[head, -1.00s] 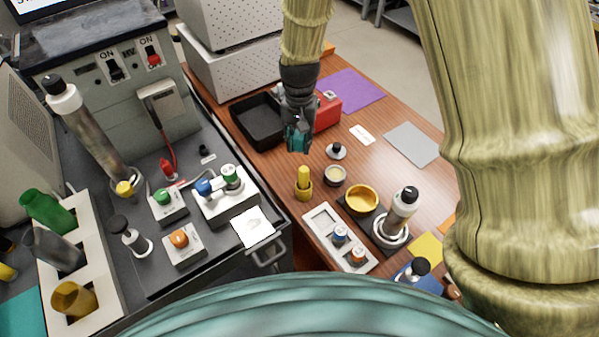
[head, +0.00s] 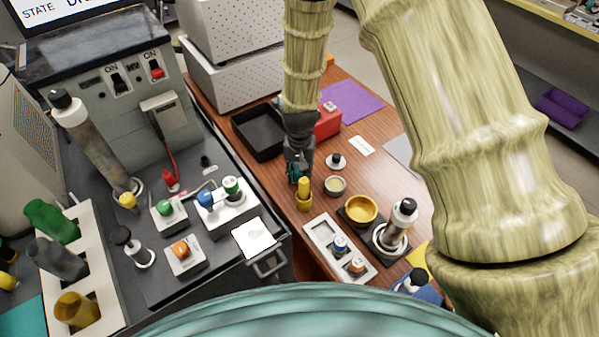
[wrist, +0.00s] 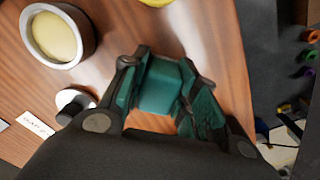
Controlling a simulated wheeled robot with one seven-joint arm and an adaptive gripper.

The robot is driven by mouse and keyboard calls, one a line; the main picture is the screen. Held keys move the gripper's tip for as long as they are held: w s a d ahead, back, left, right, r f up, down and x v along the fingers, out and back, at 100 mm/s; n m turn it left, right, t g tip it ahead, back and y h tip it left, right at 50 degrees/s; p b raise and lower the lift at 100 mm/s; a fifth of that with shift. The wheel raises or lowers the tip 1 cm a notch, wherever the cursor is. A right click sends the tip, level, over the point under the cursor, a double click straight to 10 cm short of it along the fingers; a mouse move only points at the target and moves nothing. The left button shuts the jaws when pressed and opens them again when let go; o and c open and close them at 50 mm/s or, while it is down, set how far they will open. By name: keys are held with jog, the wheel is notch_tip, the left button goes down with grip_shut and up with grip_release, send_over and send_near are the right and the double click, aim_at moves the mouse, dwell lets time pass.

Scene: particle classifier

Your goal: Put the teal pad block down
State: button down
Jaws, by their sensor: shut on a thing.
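In the head view only a little teal (head: 293,175) shows at the fingertips, and the block is mostly hidden by the gripper. I cannot tell whether the block touches the table.
A cream-filled round cup (head: 335,186) and a black-knobbed white disc (head: 336,161) lie to the right. A black tray (head: 258,132) and a red box (head: 327,120) stand behind. The dark bench edge is at left.

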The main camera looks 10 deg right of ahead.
jog(key=shift+f, duration=0.15)
jog(key=shift+f, duration=0.15)
jog(key=c, duration=1.1)
grip_release()
jog(key=shift+r+b, duration=0.95)
jog(key=shift+r, duration=5.2)
